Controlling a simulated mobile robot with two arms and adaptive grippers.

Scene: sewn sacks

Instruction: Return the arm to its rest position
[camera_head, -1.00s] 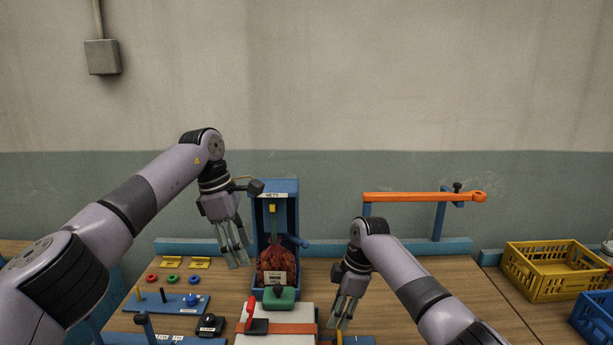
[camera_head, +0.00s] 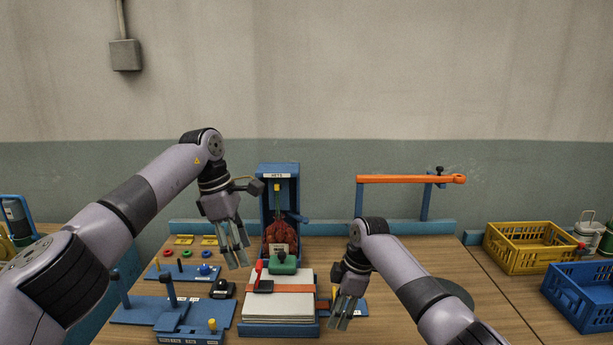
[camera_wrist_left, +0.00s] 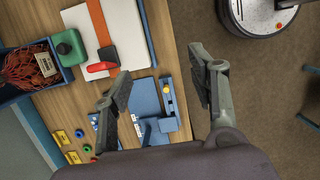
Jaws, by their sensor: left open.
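My left gripper (camera_head: 234,244) hangs over the left part of the table in the head view, fingers pointing down. Its two fingers stand apart with nothing between them in the left wrist view (camera_wrist_left: 160,88). My right gripper (camera_head: 343,312) hangs fingers down over the right edge of the white stack; its fingertips look slightly apart and I see nothing held, but how far it is open is unclear. Both arms are bent at the elbow, above the table.
A blue stand (camera_head: 279,176) holds a red net sack (camera_head: 281,235). The white stack (camera_head: 290,305) has an orange strap. Blue fixtures (camera_head: 150,312) stand at left front. An orange bar (camera_head: 410,179) stands behind my right arm. Yellow (camera_head: 510,262) and blue (camera_head: 575,310) crates are at right.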

